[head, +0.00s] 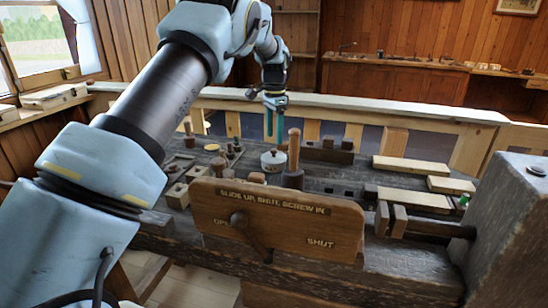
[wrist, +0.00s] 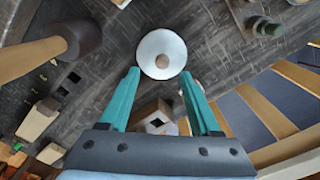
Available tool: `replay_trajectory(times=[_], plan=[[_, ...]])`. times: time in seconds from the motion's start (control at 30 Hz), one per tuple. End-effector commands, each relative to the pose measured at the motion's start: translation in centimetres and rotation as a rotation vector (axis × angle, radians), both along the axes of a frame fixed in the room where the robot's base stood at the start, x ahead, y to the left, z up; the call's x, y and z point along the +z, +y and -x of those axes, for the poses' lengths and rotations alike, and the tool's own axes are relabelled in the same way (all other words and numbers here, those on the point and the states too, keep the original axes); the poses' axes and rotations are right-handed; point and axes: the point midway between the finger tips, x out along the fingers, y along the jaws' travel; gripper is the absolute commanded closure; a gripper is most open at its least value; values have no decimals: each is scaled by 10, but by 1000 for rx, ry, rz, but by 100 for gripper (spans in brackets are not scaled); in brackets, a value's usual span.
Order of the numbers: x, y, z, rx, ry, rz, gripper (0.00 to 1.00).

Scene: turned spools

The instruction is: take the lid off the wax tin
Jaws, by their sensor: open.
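The wax tin (head: 273,166) looks like a small white round pot with a lid. It stands on the dark workbench behind the wooden sign board. In the wrist view its white round lid (wrist: 150,47) shows from above, with a small brown knob (wrist: 162,61) in the middle. The lid appears seated on the tin; the tin's body is mostly hidden beneath it in that view. My gripper (head: 275,138) is above the tin in the head view, pointing down. Its teal fingers are open and empty, and in the wrist view the fingertips (wrist: 160,74) flank the lid's near edge.
The sign board (head: 290,222) with a lever stands in front. Wooden blocks (head: 178,194) lie to the left, and pale planks (head: 411,166) lie to the right.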

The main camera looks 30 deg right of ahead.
Motion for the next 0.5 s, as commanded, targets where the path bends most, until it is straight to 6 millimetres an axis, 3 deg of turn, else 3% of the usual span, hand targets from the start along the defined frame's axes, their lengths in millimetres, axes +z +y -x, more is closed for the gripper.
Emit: replay_trajectory(times=[0.3, 0.5], plan=[[-41, 1, -2, 0, 3, -3, 36], [-51, 1, -2, 1, 0, 0, 36]])
